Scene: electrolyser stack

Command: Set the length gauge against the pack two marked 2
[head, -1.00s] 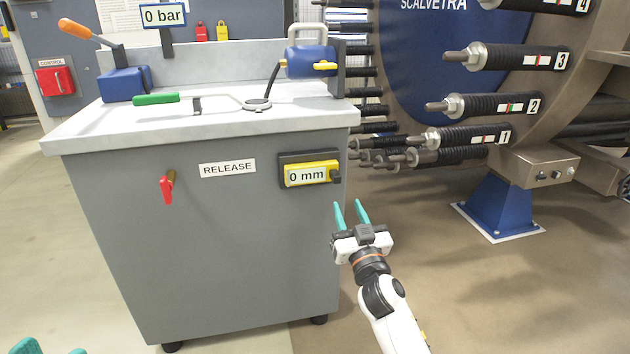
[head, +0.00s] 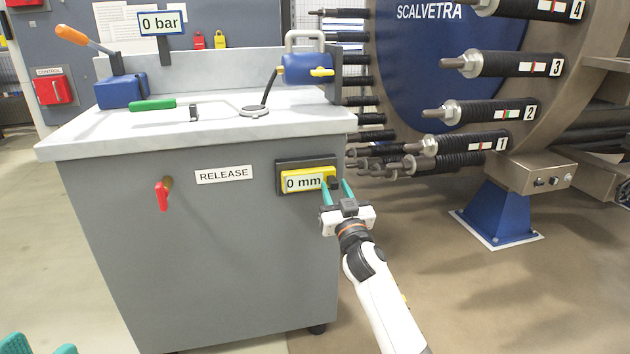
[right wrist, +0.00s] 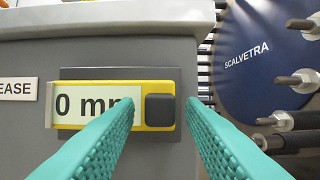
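The yellow length gauge (head: 305,180) reads "0 mm" and sits in a dark holder on the front of the grey cabinet. In the right wrist view the gauge (right wrist: 140,118) has a dark block (right wrist: 160,110) at its right end. My right gripper (head: 337,188) is open, its teal fingers pointing at that block, one on each side in the picture; contact cannot be told. The pack marked 2 (head: 495,110) is a black spring pack on the stack's end plate, right of the cabinet. My left gripper (head: 40,344) shows only as teal fingertips at the bottom left corner.
A red release handle (head: 162,194) sticks out of the cabinet front. Packs 1 (head: 465,139) and 3 (head: 510,64) flank pack 2.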

